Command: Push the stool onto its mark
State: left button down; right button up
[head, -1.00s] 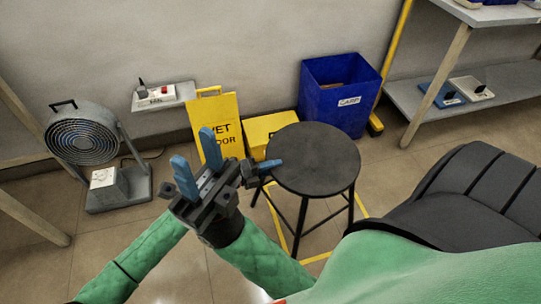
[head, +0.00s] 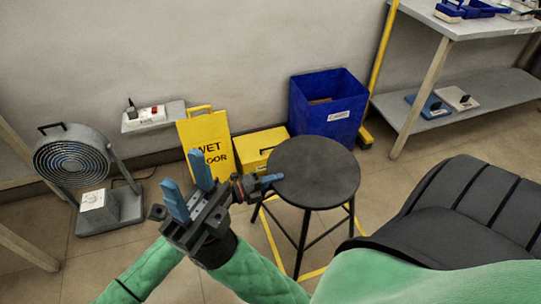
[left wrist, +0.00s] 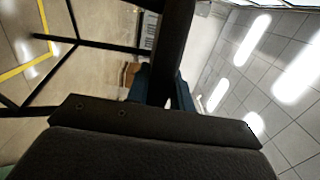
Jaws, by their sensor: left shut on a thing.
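The round black stool (head: 313,172) stands upright in the middle of the head view, over a yellow outlined mark (head: 271,238) on the floor. Its front leg comes down near the mark's front corner; the other feet are hard to place. My left gripper (head: 266,181) is shut on the left edge of the seat. In the left wrist view, its blue fingers (left wrist: 163,92) lie on either side of the dark seat, with stool legs and yellow line at left. My right gripper (head: 188,186) is open and empty, left of the stool, fingers pointing up.
A blue bin (head: 328,108), a yellow box (head: 260,147) and a wet floor sign (head: 204,142) stand along the wall behind the stool. A grey fan (head: 72,155) is at left. A shelf table (head: 470,112) stands at back right. Floor between stool and shelf is clear.

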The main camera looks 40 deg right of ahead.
aim_at(291, 176)
pick_arm(q)
jog(key=shift+x, duration=0.85)
jog(key=shift+d, duration=0.1)
jog(key=shift+x, duration=2.05)
jog(key=shift+c, duration=1)
grip_release()
jog(key=p+v, duration=0.2)
jog(key=v, duration=0.6)
